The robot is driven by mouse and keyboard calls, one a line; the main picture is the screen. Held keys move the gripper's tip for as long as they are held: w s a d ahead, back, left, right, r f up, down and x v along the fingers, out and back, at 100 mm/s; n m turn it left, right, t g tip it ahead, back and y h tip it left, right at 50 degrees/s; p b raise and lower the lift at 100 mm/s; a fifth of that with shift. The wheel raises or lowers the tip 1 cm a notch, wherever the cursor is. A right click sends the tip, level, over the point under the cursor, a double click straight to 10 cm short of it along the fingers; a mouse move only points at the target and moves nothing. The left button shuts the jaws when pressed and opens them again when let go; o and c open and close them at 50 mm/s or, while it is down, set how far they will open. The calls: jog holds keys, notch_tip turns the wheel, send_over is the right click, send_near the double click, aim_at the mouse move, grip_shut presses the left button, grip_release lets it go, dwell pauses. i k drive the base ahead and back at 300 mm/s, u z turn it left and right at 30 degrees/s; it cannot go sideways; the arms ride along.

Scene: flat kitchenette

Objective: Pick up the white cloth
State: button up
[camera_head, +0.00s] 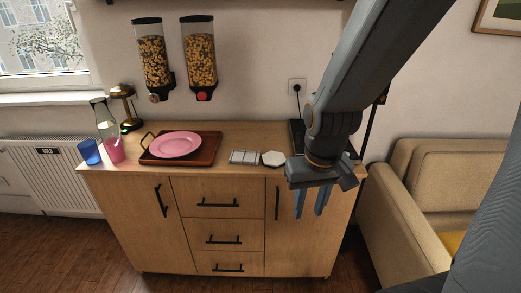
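A small folded white cloth (244,157) with dark stripes lies flat on the wooden cabinet top, right of the tray. My gripper (309,214) is to the right of the cloth and points down. In the picture it overlaps the cabinet's front right side. Its two blue fingers are apart with nothing visible between them. The gripper does not touch the cloth.
A white hexagonal piece (273,158) lies just right of the cloth. A brown tray (207,155) with a pink plate (175,144) is to its left. A blue cup (89,152) and a carafe (108,130) stand further left. A beige sofa (400,215) is at right.

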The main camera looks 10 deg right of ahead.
aim_at(238, 156)
jog(key=i, duration=0.95)
jog(key=u, duration=0.4)
